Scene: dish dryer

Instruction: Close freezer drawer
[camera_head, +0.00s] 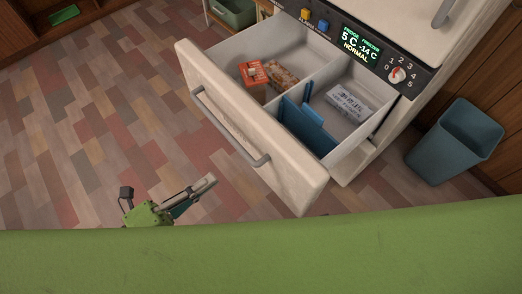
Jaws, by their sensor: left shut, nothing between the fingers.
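The freezer drawer (245,135) is pulled well out of the white fridge, with its front panel facing lower left. A grey bar handle (228,128) runs along the front. Inside are an orange box (253,75), a brown patterned packet (283,75), blue flat items (308,125) and a white package (350,102), split by dividers. My left gripper (208,184) is shut and empty, in front of the drawer's lower front, apart from the handle in the picture. My right gripper is not in view.
A control panel (362,45) with a display and dial sits above the drawer. A blue-grey bin (455,140) stands right of the fridge. A green container (232,12) is at the top. The tiled floor left of the drawer is clear.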

